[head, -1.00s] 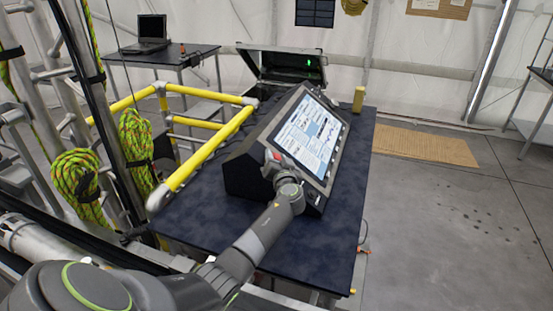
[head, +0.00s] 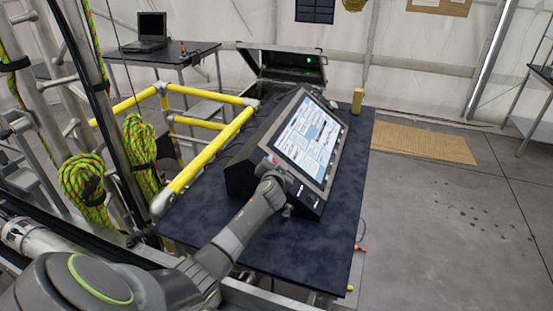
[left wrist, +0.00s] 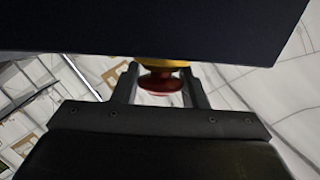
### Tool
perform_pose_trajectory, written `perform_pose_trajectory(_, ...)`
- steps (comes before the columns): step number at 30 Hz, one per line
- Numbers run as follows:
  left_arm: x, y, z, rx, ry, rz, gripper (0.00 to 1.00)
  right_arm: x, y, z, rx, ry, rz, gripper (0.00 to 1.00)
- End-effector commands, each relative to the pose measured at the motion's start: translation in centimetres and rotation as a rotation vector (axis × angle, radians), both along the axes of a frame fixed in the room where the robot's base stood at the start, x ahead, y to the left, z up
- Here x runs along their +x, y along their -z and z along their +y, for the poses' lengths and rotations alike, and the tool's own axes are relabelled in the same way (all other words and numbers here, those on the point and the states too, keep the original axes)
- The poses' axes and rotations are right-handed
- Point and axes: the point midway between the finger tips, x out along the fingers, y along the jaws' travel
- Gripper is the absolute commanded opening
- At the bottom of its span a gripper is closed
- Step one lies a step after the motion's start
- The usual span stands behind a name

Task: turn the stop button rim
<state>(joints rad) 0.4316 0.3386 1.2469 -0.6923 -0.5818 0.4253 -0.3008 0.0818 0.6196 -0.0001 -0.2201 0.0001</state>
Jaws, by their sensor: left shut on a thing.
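The stop button (left wrist: 160,84) is red with a yellow collar and juts from the dark panel edge of the console in the left wrist view. My left gripper (left wrist: 160,77) has one finger on each side of the red part and is shut on it. In the head view, my left gripper (head: 270,165) is at the lower left corner of the slanted console (head: 240,175), beside its lit screen (head: 308,138). The wrist hides most of the button there. My right gripper is in neither view.
The console stands on a dark blue table (head: 335,235). Yellow rails (head: 208,150) run along its left side, with green ropes (head: 82,180) beyond. An open black case (head: 285,68) and a small yellow object (head: 358,100) are behind. Floor at right is mostly clear.

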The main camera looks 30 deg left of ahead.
Motion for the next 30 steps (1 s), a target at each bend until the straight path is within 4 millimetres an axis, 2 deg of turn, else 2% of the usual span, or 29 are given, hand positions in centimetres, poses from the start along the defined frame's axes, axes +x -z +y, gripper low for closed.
perform_pose_trajectory(15,-0.05,0.13,0.09,-0.029,0.176,0.122,0.17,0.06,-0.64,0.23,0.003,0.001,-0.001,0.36)
perform_pose_trajectory(30,-0.09,0.29,0.07,-0.037,0.214,0.154,0.17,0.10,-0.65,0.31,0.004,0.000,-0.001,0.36)
